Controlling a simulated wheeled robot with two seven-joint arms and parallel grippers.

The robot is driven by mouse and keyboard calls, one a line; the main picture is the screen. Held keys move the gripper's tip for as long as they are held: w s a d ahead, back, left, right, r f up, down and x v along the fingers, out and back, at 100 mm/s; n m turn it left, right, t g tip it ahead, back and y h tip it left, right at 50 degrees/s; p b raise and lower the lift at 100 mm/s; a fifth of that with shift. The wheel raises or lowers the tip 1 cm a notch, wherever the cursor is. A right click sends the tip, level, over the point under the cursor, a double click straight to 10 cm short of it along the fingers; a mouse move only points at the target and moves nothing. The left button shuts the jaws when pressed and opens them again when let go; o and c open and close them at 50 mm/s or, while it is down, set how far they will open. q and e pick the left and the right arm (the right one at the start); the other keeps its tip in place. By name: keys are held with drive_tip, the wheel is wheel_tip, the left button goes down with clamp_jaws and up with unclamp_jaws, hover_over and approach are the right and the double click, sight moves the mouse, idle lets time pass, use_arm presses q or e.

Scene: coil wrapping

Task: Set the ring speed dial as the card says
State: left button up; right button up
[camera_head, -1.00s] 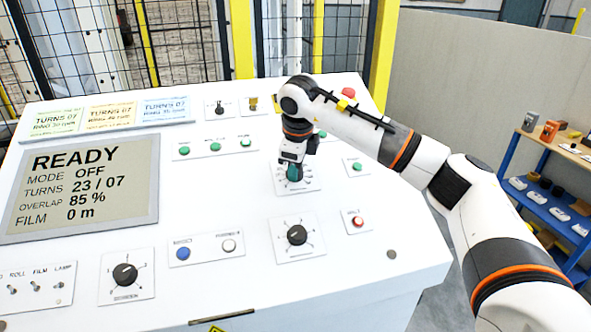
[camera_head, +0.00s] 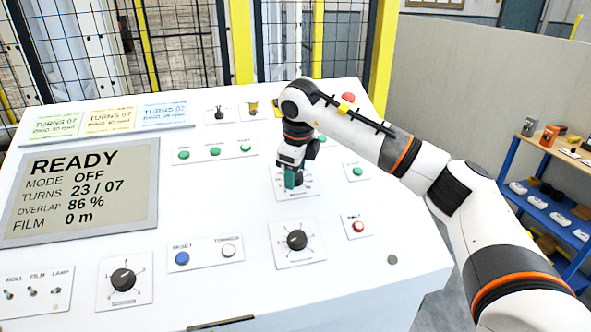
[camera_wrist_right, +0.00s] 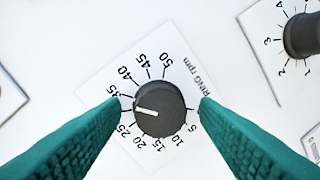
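The ring speed dial (camera_wrist_right: 158,108) is a dark round knob on a white plate marked RING rpm. Its white pointer faces left in the right wrist view, between the 25 and 35 marks. My right gripper (camera_wrist_right: 160,102) has teal fingers, one on each side of the knob, with gaps between them and it. In the head view my right gripper (camera_head: 291,180) hides most of the dial. Three cards, green (camera_head: 55,127), yellow (camera_head: 110,119) and blue (camera_head: 164,114), stand at the panel's back left. Their ring lines are too small to read surely. My left gripper is out of view.
The display (camera_head: 80,190) reads READY, mode OFF, turns 23 / 07, overlap 86 %, film 0 m. Another dark dial (camera_head: 297,240) sits in front of my right gripper. Green buttons (camera_head: 215,151), a red-lit button (camera_head: 358,226) and toggle switches (camera_head: 32,291) are spread around.

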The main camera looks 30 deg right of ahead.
drive_tip(key=b+v, duration=0.1)
drive_tip(key=v, duration=1.1)
drive_tip(key=shift+b, duration=0.35)
drive_tip(key=shift+f, duration=0.1)
